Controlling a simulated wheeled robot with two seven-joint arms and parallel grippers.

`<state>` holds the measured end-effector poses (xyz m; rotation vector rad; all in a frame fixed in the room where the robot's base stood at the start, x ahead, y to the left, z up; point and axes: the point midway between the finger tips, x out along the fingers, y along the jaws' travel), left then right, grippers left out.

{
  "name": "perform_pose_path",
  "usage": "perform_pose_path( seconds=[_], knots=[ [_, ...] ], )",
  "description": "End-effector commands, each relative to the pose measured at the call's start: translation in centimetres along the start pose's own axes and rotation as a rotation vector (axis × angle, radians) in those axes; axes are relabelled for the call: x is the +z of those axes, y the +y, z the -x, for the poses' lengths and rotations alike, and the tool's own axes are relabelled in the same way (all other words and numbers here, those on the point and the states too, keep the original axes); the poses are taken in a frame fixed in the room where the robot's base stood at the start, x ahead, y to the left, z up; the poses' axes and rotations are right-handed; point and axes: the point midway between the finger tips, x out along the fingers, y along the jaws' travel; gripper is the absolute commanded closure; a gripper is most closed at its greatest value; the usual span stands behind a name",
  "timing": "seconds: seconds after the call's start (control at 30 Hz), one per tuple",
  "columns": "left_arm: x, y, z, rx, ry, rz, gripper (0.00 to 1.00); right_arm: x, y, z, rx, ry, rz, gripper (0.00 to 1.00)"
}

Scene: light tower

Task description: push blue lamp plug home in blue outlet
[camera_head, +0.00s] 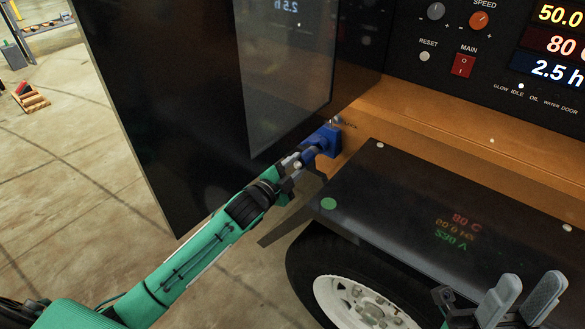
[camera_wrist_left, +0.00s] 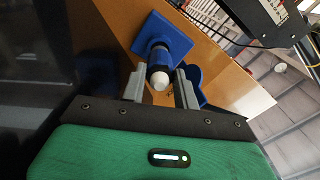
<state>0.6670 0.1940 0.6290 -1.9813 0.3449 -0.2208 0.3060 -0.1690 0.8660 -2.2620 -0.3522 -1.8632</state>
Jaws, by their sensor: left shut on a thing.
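The blue outlet (camera_head: 329,137) is fixed to the orange panel, beside the black door's lower edge. The blue lamp plug (camera_head: 310,154) is lined up with its face and meets or nearly meets it. I cannot tell how deep it sits. My left gripper (camera_head: 298,166) is shut on the plug. In the left wrist view the outlet (camera_wrist_left: 165,33) is behind the plug (camera_wrist_left: 159,58), whose pale rear end points at the camera between the fingers of my left gripper (camera_wrist_left: 160,84). My right gripper (camera_head: 520,300) is open and empty at the lower right.
A black door (camera_head: 180,90) hangs open just left of the outlet. A dark fender (camera_head: 440,200) sits below and right, over a wheel (camera_head: 365,300). The control panel (camera_head: 480,60) is above. Open floor (camera_head: 70,190) lies to the left.

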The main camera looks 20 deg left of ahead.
Motion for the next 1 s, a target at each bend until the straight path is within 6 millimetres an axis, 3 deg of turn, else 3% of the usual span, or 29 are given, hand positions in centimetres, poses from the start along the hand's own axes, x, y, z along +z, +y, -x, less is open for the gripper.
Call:
perform_pose_path(
  seconds=[1.0],
  knots=[
    [0.0,0.0,0.0,0.0,0.0,0.0,1.0,-0.1,0.0,-0.8,-0.002,0.003,0.001,0.64]
  ],
)
